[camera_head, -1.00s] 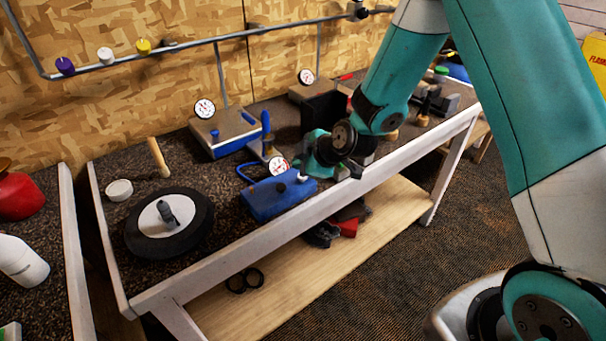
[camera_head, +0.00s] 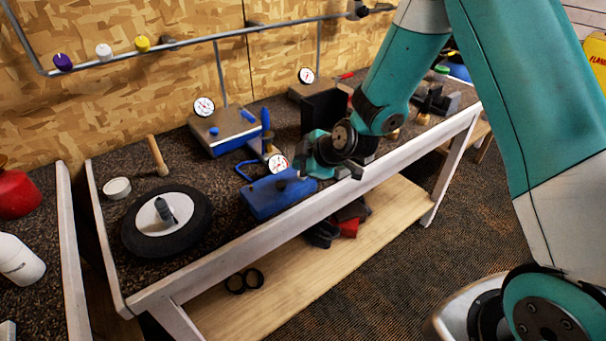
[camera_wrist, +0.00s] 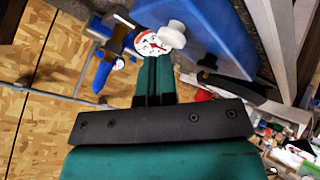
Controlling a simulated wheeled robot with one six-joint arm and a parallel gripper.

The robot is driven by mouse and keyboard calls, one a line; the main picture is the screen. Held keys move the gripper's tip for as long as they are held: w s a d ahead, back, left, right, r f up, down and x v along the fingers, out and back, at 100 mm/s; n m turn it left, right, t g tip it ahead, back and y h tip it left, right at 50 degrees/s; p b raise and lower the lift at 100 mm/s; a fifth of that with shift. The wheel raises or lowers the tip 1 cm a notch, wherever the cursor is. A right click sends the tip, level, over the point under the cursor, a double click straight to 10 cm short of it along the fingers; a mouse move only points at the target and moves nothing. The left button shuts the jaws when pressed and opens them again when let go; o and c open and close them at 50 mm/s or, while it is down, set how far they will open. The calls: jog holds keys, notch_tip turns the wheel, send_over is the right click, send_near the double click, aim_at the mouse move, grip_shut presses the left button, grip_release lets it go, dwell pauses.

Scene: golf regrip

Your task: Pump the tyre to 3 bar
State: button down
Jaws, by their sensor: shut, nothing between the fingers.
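The black tyre (camera_head: 190,240) lies flat on the bench at the left, with a pale hub and a grey fitting (camera_head: 165,210) standing at its middle. The blue box (camera_head: 270,200) with a round white gauge (camera_head: 277,164) lies to the right of the tyre. My gripper (camera_head: 299,169) is shut and empty, over the right end of this box. In the wrist view, its closed teal fingers (camera_wrist: 153,68) point at a white knob (camera_wrist: 172,34) and the gauge (camera_wrist: 151,43). I cannot tell whether they touch the knob. The gauge reading is too small to read.
A second gauge unit (camera_head: 222,133) stands behind. A wooden peg (camera_head: 157,156) and white round tub (camera_head: 117,187) stand behind the tyre. The bench's pale front rail (camera_head: 250,248) runs below. Black rings (camera_head: 245,281) lie on the lower shelf.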

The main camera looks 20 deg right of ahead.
jog(key=shift+f+b, duration=0.5)
jog(key=shift+b, duration=0.15)
dwell(0.6)
jog(key=shift+r, duration=0.2)
dwell(3.7)
jog(key=shift+r+p, duration=0.5)
jog(key=shift+r, duration=0.3)
jog(key=shift+r+p, duration=1.4)
jog(key=shift+r, duration=1.05)
